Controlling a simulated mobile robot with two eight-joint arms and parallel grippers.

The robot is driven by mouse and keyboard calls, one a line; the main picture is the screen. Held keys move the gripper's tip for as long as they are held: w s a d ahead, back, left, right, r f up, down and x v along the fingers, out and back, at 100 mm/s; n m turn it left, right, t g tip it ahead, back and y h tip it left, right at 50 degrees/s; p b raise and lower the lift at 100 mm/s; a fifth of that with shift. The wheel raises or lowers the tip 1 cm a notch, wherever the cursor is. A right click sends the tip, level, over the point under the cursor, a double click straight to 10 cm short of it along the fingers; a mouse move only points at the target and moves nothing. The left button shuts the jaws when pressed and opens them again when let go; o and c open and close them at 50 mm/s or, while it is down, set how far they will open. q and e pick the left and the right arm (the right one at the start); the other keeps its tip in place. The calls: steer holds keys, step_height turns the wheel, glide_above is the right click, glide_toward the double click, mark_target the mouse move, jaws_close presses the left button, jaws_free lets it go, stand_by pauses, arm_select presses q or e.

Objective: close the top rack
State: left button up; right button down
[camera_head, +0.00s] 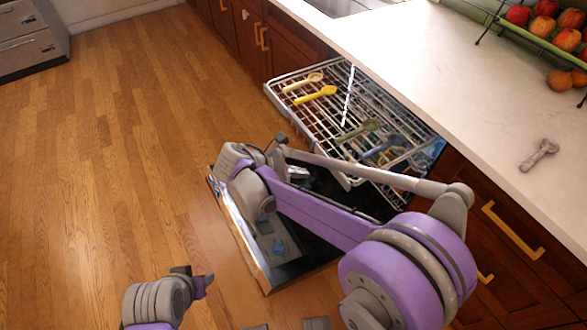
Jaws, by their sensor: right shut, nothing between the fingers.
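The top rack (292,105) is a wire rack pulled out from under the counter. It holds a tan spoon (302,82), a yellow spoon (315,95), a green spoon (358,131) and a blue utensil (385,149). My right gripper (281,139) is shut and empty, near the rack's front left edge; I cannot tell if it touches. My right arm hides part of the rack's near side. My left gripper (196,279) is low at the bottom left, away from the rack; its fingers are too unclear to read.
The dishwasher door (247,233) is folded down below the rack, partly behind my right arm. A white counter (450,65) runs along the right, with a fruit rack (548,42) and a grey utensil (539,154) on it. Wooden floor (110,150) is clear on the left.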

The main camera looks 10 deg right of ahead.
mark_target(409, 128)
steer(key=w+d+f, duration=0.2)
steer(key=d, duration=0.4)
steer(key=shift+w+d+f, duration=0.25)
steer(key=shift+w+f, duration=0.1)
steer(key=shift+d, duration=0.1)
steer(key=w+d, duration=0.4)
steer(key=d, duration=0.6)
steer(key=w+d, duration=0.4)
steer(key=d, duration=0.6)
steer(key=w+d+b, duration=0.1)
steer(key=w+d, duration=0.3)
steer(key=d, duration=0.6)
steer(key=shift+w+d, duration=0.3)
steer(key=shift+w, duration=0.05)
